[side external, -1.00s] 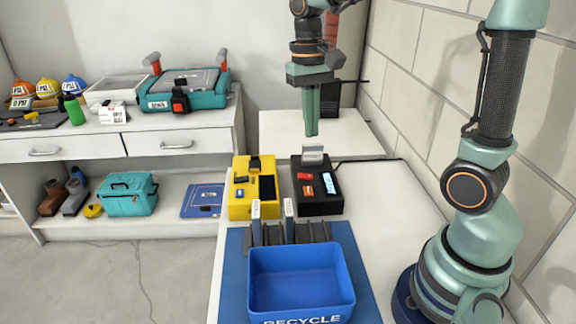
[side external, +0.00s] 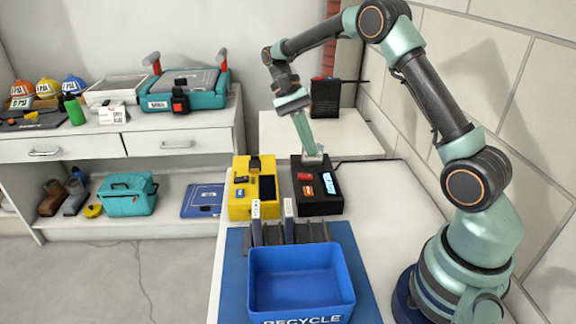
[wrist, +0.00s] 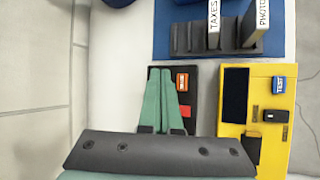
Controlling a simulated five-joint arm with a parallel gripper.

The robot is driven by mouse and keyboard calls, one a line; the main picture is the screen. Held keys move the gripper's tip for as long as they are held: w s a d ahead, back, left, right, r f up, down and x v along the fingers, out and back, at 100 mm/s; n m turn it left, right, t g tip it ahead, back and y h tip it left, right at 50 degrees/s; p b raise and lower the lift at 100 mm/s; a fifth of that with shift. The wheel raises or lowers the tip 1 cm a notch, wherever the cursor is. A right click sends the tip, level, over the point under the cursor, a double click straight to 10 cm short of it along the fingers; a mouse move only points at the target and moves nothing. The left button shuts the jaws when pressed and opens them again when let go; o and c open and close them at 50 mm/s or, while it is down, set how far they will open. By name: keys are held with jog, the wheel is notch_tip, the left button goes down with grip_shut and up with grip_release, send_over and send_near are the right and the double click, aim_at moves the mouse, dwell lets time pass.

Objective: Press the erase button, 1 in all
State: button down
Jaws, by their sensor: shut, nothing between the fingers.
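A black device (side external: 318,203) lies on the white bench, with a red button (side external: 304,176), an orange labelled button (side external: 308,191) and a lit display (side external: 327,183). A grey piece stands at its far end. The labels are too small to read, so I cannot tell which button is erase. My gripper (side external: 311,153) is shut and empty, low at the far end of the device. In the wrist view my green fingers (wrist: 160,70) cover part of the device, left of the orange button (wrist: 182,82) and the red button (wrist: 186,111). Contact is not clear.
A yellow device (side external: 240,206) with a blue TEST button (wrist: 278,84) stands close on the left. Upright labelled folders (side external: 289,212) in a dark rack and a blue recycle bin (side external: 300,276) are nearer. The bench at right is clear.

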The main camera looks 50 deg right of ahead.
aim_at(307, 188)
dwell(0.3)
jog(key=shift+f, duration=4.4)
jog(key=shift+f, duration=0.1)
jog(key=shift+f, duration=0.35)
jog(key=shift+f, duration=0.35)
jog(key=shift+r, duration=0.8)
